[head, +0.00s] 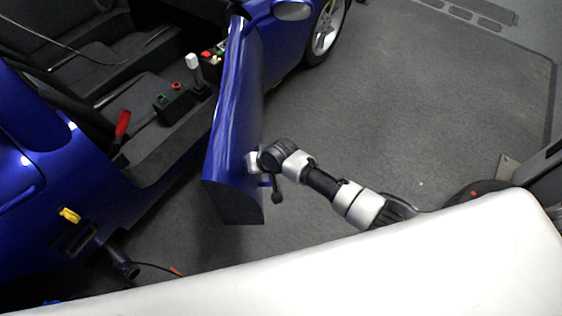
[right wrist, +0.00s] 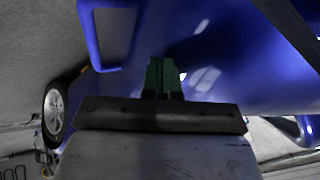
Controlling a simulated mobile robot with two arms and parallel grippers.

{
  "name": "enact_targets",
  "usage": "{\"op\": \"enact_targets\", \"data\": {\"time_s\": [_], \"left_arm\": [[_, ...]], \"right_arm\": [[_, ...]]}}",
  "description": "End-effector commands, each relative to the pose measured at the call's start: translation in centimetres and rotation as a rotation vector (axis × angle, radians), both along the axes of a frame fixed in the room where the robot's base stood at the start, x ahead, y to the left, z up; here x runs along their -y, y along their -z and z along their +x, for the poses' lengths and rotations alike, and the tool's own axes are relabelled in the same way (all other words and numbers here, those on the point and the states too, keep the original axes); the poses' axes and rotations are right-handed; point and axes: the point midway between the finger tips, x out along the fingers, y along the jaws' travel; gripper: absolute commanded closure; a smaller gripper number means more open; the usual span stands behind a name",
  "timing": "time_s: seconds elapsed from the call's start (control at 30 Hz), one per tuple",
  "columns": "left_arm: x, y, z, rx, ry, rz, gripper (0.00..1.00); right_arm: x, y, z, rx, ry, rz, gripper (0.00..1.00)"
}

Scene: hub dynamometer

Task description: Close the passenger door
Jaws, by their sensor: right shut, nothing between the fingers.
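The blue passenger door (head: 236,110) stands open in the head view, swung out from the blue car body (head: 40,170). My right gripper (head: 252,162) is at the door's outer face, near its free end. In the right wrist view its green fingertips (right wrist: 163,76) are together and empty, in front of the blue door panel (right wrist: 220,70). Whether they touch the panel is not clear. A blue loop-shaped handle (right wrist: 102,66) shows to the left of the fingers. My left gripper is out of view.
The open doorway shows black seats (head: 120,70), a red-handled lever (head: 122,124) and a white-topped shifter (head: 194,66). A yellow knob (head: 69,215) is on the car body at left. Grey floor (head: 400,100) to the right is clear. A front wheel (head: 328,28) is behind the door.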

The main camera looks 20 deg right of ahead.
Motion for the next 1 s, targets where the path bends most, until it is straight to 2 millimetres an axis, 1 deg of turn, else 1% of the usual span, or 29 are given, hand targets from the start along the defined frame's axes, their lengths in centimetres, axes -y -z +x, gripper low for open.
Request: {"op": "enact_targets", "data": {"time_s": [0.03, 0.1, 0.2, 0.3, 0.4, 0.6, 0.73, 1.0], "left_arm": [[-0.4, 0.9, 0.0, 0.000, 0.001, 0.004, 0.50], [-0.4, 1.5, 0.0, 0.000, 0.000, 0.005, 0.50], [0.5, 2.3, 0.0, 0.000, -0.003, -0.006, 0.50], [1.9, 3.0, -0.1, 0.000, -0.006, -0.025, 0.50], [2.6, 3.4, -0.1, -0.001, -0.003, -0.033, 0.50], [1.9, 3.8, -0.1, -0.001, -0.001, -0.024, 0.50], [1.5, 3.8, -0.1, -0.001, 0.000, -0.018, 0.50], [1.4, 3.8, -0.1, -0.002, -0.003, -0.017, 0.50]], "right_arm": [[-1.7, 0.4, 0.5, 0.001, -0.001, 0.003, 1.00], [-3.6, 0.5, 1.1, 0.001, -0.001, 0.002, 1.00], [-6.1, 0.5, 1.8, 0.000, 0.000, 0.001, 1.00], [-8.0, 0.5, 2.5, 0.000, -0.001, 0.000, 1.00], [-9.2, 0.4, 3.0, 0.000, 0.001, -0.002, 1.00], [-10.6, 0.3, 3.5, -0.001, 0.000, -0.002, 1.00], [-10.7, 0.2, 3.6, -0.001, 0.001, -0.003, 1.00], [-10.7, 0.2, 3.6, 0.000, 0.001, -0.003, 1.00]]}}
